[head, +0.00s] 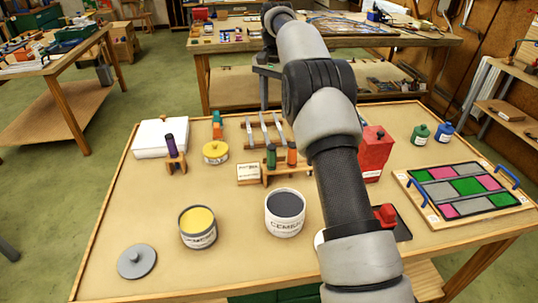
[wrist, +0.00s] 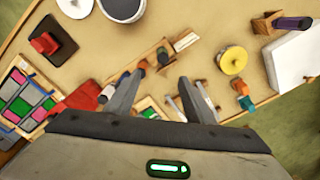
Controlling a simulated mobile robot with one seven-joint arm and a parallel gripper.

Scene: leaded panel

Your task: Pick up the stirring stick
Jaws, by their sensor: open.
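I cannot pick out a stirring stick with certainty in either view. Three slim pale tools (head: 264,130) lean on a wooden rack at the table's far side. Nearer, a wooden holder (head: 286,170) carries green and orange handled pieces and has a pale label block (head: 249,173) at its left end. An open can of yellow (head: 198,226) and a grey-filled cement can (head: 285,212) stand in front. My gripper (wrist: 159,80) is open and empty, with the holder beyond its fingertips in the wrist view. My arm hides part of the table in the head view.
A red container (head: 375,152) stands right of my arm, beside the leaded panel (head: 465,190). A grey lid (head: 137,261) lies front left. A yellow-lidded tin (head: 216,153), a purple-handled tool (head: 171,150) and a white box (head: 160,138) stand back left.

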